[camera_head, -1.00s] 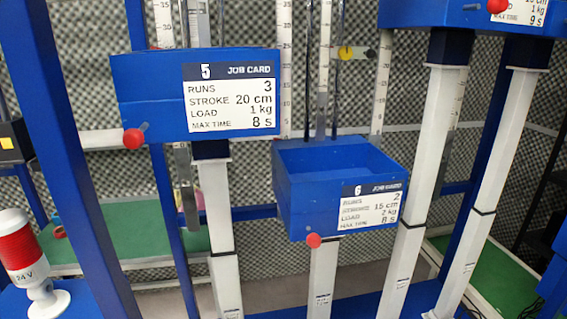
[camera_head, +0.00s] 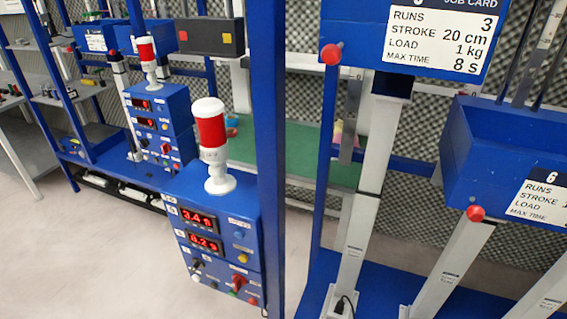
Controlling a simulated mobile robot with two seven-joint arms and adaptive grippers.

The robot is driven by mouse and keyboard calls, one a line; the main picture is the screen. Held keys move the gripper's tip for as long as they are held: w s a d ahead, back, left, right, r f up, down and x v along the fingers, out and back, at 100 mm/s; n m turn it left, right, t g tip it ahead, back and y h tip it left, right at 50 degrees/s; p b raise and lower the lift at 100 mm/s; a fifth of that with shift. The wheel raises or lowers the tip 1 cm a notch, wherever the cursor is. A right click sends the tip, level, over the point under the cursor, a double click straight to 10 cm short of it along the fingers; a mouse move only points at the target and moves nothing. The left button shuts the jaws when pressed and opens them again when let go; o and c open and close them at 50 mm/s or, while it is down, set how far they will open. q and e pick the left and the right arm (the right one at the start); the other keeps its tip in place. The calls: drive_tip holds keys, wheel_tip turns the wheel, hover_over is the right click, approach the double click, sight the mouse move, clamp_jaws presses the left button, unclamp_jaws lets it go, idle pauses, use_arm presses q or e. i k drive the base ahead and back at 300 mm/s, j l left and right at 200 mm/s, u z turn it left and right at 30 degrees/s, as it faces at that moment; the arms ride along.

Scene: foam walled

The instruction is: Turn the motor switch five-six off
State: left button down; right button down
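A blue control box (camera_head: 250,215) stands left of centre, below a red and white beacon lamp (camera_head: 212,135). Its front has two lit red displays (camera_head: 200,220), small knobs and buttons, and a red rotary-looking switch (camera_head: 239,283) low on the right. The small labels are too blurred to read, so I cannot tell the switch's name or position for sure. A second, similar box (camera_head: 160,120) stands farther back on the left, also with lit displays and a red knob (camera_head: 165,149). Neither of my grippers is in view.
A blue upright post (camera_head: 268,120) stands right beside the near box. Blue trays with job cards, one above (camera_head: 400,30) and one marked 6 (camera_head: 510,150), stick out on the right with red knobs. Open floor (camera_head: 110,235) lies at front left.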

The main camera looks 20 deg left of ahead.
sight(239, 281)
drive_tip(key=j+u, duration=0.2)
drive_tip(key=u, duration=0.8)
